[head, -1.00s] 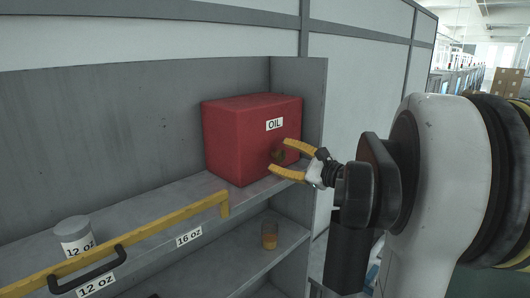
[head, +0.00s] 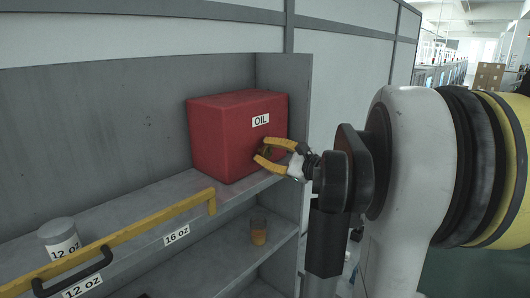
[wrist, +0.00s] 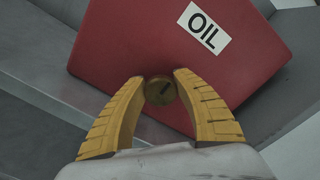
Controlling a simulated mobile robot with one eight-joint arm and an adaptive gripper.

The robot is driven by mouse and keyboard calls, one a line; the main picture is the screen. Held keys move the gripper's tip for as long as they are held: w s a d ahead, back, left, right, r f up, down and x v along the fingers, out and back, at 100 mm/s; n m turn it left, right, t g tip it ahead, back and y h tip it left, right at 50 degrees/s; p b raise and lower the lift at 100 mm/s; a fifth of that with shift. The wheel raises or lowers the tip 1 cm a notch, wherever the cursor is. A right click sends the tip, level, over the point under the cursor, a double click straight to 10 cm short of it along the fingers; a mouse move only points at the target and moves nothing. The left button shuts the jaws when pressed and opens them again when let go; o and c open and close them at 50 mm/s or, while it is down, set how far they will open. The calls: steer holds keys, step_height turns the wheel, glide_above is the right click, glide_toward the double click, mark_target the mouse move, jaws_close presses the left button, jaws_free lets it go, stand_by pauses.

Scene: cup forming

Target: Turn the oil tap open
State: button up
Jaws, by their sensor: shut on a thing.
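The red oil box (head: 222,140) with a white OIL label stands on the upper shelf, at its right end. It fills much of the wrist view (wrist: 150,40). A small brass-coloured round tap (wrist: 160,91) with a dark slot sits on the box's front face. My gripper (head: 262,155) is at the front of the box, its yellow fingers shut on the tap, one on each side of it. In the wrist view the fingertips (wrist: 160,78) touch or nearly touch the tap's sides. In the head view the fingers mostly hide the tap.
A cup with amber contents (head: 258,231) stands on the lower shelf below the box. A yellow rail (head: 150,228) runs along the upper shelf's front edge at left. A grey-lidded 12 oz container (head: 60,238) stands behind it. The shelf's side wall (head: 292,130) is close right of the box.

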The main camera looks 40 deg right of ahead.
steer(key=n+b, duration=0.2)
steer(key=n, duration=0.1)
steer(key=shift+f+n, duration=0.1)
steer(key=shift+n, duration=0.3)
steer(key=n+b, duration=0.1)
steer(key=n, duration=0.3)
steer(key=shift+a+n+b, duration=0.1)
steer(key=shift+n+b, duration=0.2)
steer(key=shift+b, duration=0.05)
steer(key=n+b, duration=0.1)
steer(key=n, duration=0.3)
steer(key=shift+f, duration=0.1)
steer(key=n+b, duration=0.1)
steer(key=n, duration=0.3)
steer(key=shift+w+n, duration=0.1)
steer(key=shift+n, duration=0.4)
steer(key=o, duration=1.2)
steer(key=shift+c, duration=0.2)
steer(key=shift+b, duration=0.3)
